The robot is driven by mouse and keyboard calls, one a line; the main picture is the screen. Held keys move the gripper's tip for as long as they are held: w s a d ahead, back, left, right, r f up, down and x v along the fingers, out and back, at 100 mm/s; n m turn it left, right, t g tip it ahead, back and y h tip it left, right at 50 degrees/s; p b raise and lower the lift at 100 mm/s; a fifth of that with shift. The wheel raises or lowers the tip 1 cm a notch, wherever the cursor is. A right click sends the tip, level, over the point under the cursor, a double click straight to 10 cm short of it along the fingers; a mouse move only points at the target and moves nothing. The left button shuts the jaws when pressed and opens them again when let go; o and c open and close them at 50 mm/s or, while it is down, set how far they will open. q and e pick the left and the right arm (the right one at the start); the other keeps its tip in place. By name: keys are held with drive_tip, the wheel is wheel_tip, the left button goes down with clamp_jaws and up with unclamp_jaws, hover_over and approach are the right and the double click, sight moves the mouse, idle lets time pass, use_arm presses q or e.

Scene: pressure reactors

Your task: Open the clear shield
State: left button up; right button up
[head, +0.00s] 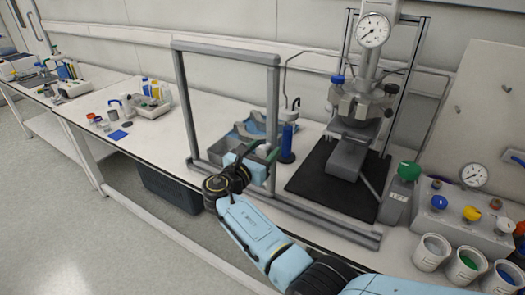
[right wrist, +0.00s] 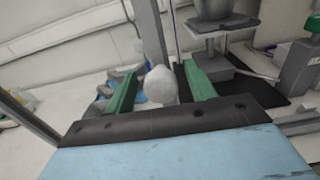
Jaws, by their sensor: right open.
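The clear shield (head: 226,49) is a see-through pane in a grey frame, standing upright on a rail (head: 330,222) at the bench's front edge. It stands at the left part of the rail, to the left of the reactor (head: 357,105). My right gripper (head: 262,150) is at the shield's lower right side, near its right post (head: 273,95). In the right wrist view, its green fingers (right wrist: 160,88) are open, one on each side of a white rounded knob (right wrist: 160,85). I cannot tell whether they touch it. My left gripper is not in view.
The reactor stands on a black mat (head: 310,176). A valve panel (head: 470,205) and several cups (head: 431,252) are at the right. Small jars and bottles (head: 145,88) stand at the left.

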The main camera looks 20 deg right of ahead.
drive_tip(key=v, duration=1.2)
drive_tip(key=s+d+f+g+y, duration=0.1)
drive_tip(key=s+f+y, duration=0.1)
drive_tip(key=f, duration=0.8)
drive_tip(key=s+d+f+g+y, duration=0.1)
drive_tip(key=f+y, duration=0.2)
drive_tip(key=f, duration=0.6)
drive_tip(key=s+d+f+m+g+y, duration=0.25)
drive_tip(key=s+f, duration=0.45)
drive_tip(key=f, duration=0.4)
drive_tip(key=s+d+f+m+g+y, duration=0.15)
drive_tip(key=s+f+m, duration=0.25)
drive_tip(key=s+f, duration=0.55)
drive_tip(key=s+d+f+m+g+y, duration=0.1)
drive_tip(key=s+d+f+m, duration=0.2)
drive_tip(key=s, duration=0.7)
drive_tip(key=s+d+f+m+g+y, duration=0.2)
drive_tip(key=s+f+m, duration=0.5)
drive_tip(key=s, duration=0.4)
drive_tip(key=s+d+f+m+g+y, duration=0.1)
drive_tip(key=s+d+f+m+g, duration=0.1)
drive_tip(key=s+d+f+m, duration=0.2)
drive_tip(key=s+f+m, duration=0.1)
drive_tip(key=s+m, duration=0.2)
drive_tip(key=s, duration=0.4)
